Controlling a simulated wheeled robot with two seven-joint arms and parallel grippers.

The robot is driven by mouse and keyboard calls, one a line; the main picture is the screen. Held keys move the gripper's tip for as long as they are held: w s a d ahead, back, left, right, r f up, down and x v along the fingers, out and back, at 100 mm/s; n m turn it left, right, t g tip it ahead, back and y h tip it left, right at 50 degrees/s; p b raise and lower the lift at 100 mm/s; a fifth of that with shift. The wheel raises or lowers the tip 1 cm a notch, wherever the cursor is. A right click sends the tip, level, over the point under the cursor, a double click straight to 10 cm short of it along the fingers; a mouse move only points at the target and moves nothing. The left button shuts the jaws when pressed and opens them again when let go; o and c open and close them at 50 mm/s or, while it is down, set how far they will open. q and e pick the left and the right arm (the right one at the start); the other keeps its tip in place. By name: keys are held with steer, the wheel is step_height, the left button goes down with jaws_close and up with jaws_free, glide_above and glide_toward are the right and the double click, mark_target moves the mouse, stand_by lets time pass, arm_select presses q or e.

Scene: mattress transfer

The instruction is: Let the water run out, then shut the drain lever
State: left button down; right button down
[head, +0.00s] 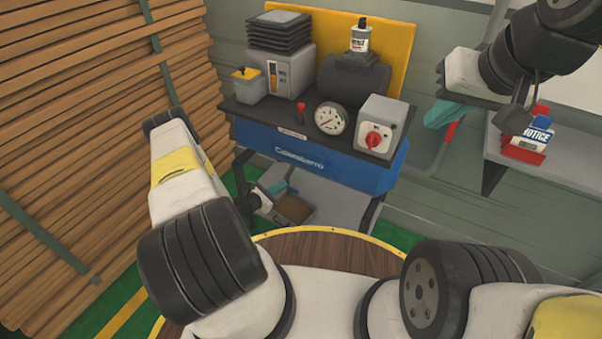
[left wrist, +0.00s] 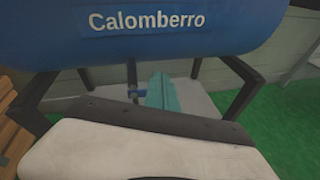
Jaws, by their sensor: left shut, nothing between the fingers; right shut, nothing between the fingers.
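The compressor's blue tank (head: 335,165), lettered Calomberro, rests on a dark frame; it also fills the top of the left wrist view (left wrist: 190,30). Below it in the left wrist view, a dark pipe comes down to a small blue drain lever (left wrist: 141,94). My left gripper (head: 280,184) is under the tank; its teal fingers (left wrist: 160,92) are shut and empty, close beside the lever on its right in the picture. I cannot tell whether they touch. No running water is visible. My right gripper (head: 446,113) is shut and empty, right of the compressor.
A grey tray with a brown inside (head: 293,210) stands under the tank. A gauge (head: 331,118) and a grey box with a red knob (head: 380,127) sit on top. Stacked planks (head: 90,120) line the left. A shelf (head: 550,160) is at right.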

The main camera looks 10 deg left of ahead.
mark_target(289, 187)
arm_select(q)
steer(key=s+f+n+y, duration=0.4)
steer(key=s+f, duration=0.1)
steer(key=f, duration=0.5)
steer(key=w+d, duration=0.2)
steer(key=w, duration=0.7)
steer(key=shift+d+t, duration=0.4)
steer(key=shift+r, duration=0.15)
